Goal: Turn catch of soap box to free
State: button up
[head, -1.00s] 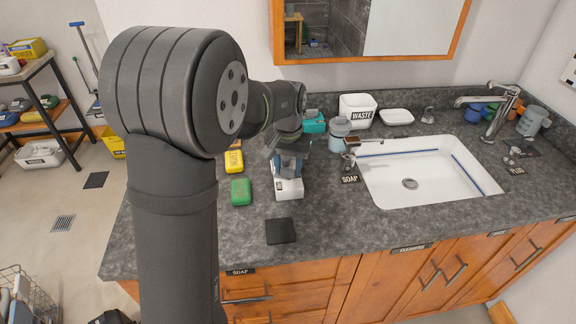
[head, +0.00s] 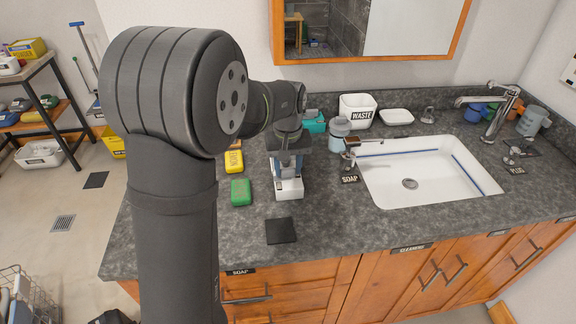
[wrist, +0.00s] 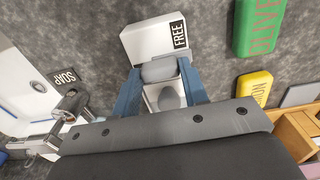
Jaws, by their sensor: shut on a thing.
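The white soap box (head: 289,191) stands on the grey counter, left of the basin. In the wrist view the soap box (wrist: 147,36) bears a black FREE label (wrist: 180,35) at its right side. My gripper (head: 286,166) is over the box, pointing down. In the wrist view the blue fingers of my gripper (wrist: 160,72) are on either side of a grey catch (wrist: 158,69) and shut on it. A rounded grey part shows behind the catch between the fingers. The fingers and palm hide part of the box, and I cannot tell exactly where the catch points.
A yellow soap (head: 234,162) and a green soap (head: 241,192) lie left of the box. A black pad (head: 281,231) lies in front. A dispenser (head: 339,134), a SOAP sign (head: 350,180) and the basin (head: 430,175) are to the right. The front counter is mostly clear.

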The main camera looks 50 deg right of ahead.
aim_at(288, 169)
jog(key=o, duration=1)
notch_tip(288, 169, up, 18)
jog(key=shift+f, duration=0.25)
jog(key=shift+f, duration=0.1)
notch_tip(288, 169, down, 17)
jog(key=shift+f, duration=0.15)
dwell(0.7)
